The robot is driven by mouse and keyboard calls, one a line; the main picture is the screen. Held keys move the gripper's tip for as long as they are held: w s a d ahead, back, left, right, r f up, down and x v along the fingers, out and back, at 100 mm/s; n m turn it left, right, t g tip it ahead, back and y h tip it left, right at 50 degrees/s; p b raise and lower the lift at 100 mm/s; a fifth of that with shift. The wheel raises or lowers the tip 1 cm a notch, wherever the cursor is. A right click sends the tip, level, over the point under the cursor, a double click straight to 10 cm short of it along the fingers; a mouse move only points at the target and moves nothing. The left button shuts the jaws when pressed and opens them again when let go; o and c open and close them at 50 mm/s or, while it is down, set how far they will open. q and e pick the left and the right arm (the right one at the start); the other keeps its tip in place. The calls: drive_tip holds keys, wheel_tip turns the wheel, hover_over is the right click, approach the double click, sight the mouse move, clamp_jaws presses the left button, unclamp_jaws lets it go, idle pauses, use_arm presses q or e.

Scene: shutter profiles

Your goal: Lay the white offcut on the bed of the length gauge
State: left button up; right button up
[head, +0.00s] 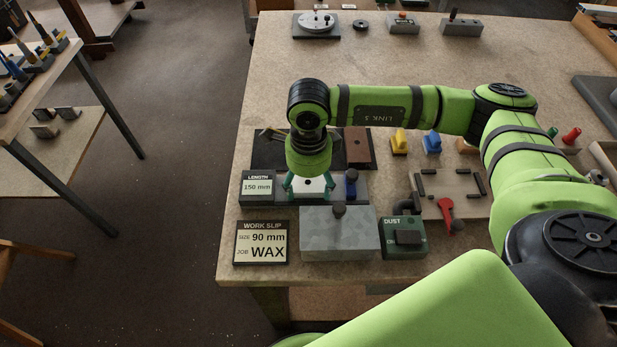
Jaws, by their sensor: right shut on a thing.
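My right gripper (311,190) points down over the length gauge, its teal fingers shut on the white offcut (311,184). The length gauge (257,188) stands near the table's left edge; its display reads 150 mm. Its grey bed runs right from the display to a dark blue stop (351,184). The offcut is over the bed, between display and stop; I cannot tell whether it touches the bed. The gripper's body and fingers hide part of the offcut and bed. My left gripper is not in view.
In front of the gauge are a work slip sign (261,242) reading 90 mm, WAX, a grey block with a knob (340,235) and a green dust switch box (403,238). Behind is a dark tray (268,152) with a brown block (357,147).

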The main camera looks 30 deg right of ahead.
sight(308, 186)
drive_tip(key=shift+f, duration=0.1)
drive_tip(key=shift+f+b, duration=0.1)
drive_tip(key=shift+b, duration=0.2)
drive_tip(key=o, duration=1.1)
drive_tip(key=shift+o, duration=0.2)
drive_tip(key=shift+r+p, duration=0.35)
wheel_tip(308, 186, up, 12)
drive_tip(key=b, duration=0.2)
drive_tip(key=shift+b, duration=0.3)
drive_tip(key=shift+f, duration=0.15)
